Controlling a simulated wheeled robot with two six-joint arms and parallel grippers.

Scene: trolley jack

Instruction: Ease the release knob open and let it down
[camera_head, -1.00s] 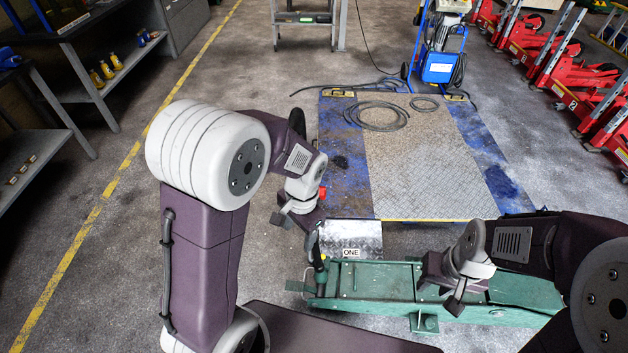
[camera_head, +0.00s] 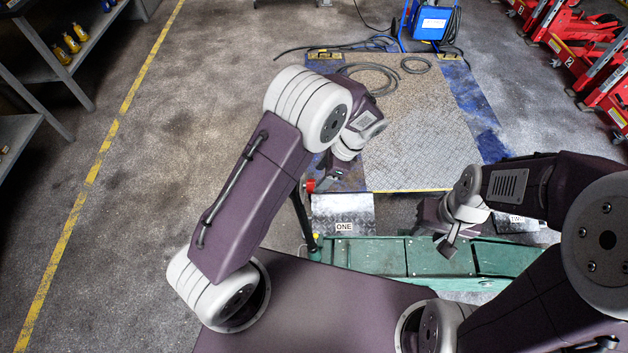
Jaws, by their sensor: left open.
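The green trolley jack (camera_head: 375,257) lies on the floor in front of me, running left to right. Its dark handle (camera_head: 300,214) stands up at the jack's left end. A small red knob (camera_head: 310,186) shows near the handle's top, close beside my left gripper (camera_head: 327,179). The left gripper is open, and I cannot tell if it touches the knob. My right gripper (camera_head: 447,243) points down over the middle of the jack. Its fingers are small and partly overlap the jack, so their opening and any contact are unclear.
Behind the jack are a plate marked ONE (camera_head: 342,203) and a blue-edged metal platform (camera_head: 415,145) with coiled hoses (camera_head: 372,78). Red jacks (camera_head: 604,75) line the right and shelving (camera_head: 45,50) the left. The floor at left (camera_head: 150,215) is clear.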

